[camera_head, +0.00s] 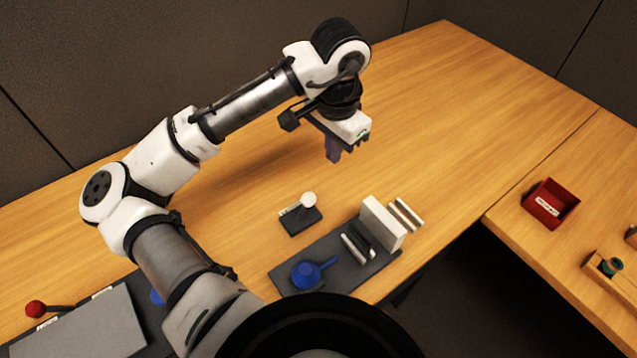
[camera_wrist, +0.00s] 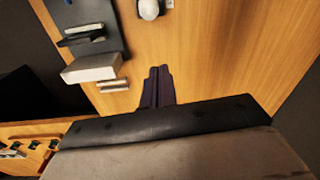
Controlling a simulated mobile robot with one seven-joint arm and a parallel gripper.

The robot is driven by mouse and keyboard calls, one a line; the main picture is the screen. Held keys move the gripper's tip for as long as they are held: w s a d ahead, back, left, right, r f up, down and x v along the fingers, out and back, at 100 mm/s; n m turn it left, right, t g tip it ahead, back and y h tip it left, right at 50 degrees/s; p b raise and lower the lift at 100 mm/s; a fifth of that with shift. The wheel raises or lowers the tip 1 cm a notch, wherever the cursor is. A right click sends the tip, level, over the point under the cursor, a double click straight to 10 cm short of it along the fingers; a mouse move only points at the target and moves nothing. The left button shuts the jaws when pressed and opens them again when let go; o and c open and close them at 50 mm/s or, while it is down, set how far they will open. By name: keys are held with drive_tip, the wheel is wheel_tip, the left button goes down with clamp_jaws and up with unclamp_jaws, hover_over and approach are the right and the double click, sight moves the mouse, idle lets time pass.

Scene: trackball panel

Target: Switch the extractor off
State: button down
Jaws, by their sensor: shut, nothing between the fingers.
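No control in view carries a readable label, so I cannot tell for certain which one is the extractor's. A small dark box (camera_head: 301,224) with a white ball (camera_head: 308,199) and a pale label stands on the wooden table; the ball also shows at the top of the wrist view (camera_wrist: 149,9). A red knob (camera_head: 35,309) on a dark lever is at the far lower left, beside a grey panel (camera_head: 75,330). My gripper (camera_head: 333,158) is shut and empty, above the table and beyond the white ball. Its dark fingers (camera_wrist: 158,72) lie together in the wrist view.
A dark tray (camera_head: 285,283) holds a blue pot-like thing (camera_head: 305,275) and a white upright block (camera_head: 381,222). Pale strips (camera_head: 405,215) lie beside it. A red bin (camera_head: 551,203) stands on the right table. The back of the table is clear. My arm partly hides the lower left.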

sight(304, 207)
drive_tip(key=f, duration=0.3)
drive_tip(key=f+p, duration=0.1)
drive_tip(key=f, duration=0.5)
drive_tip(key=shift+w, duration=0.25)
drive_tip(key=shift+s+a+f+p, duration=0.15)
drive_tip(key=shift+s+a+p, duration=0.05)
drive_tip(key=shift+a+p, duration=0.2)
drive_tip(key=shift+s+a+r+p, duration=0.2)
drive_tip(key=shift+s+a+p, duration=0.1)
drive_tip(key=shift+s+a, duration=0.25)
drive_tip(key=shift+s+a+r+p, duration=0.15)
drive_tip(key=shift+s+a+p, duration=0.15)
drive_tip(key=shift+s+a, duration=0.2)
drive_tip(key=shift+b, duration=0.3)
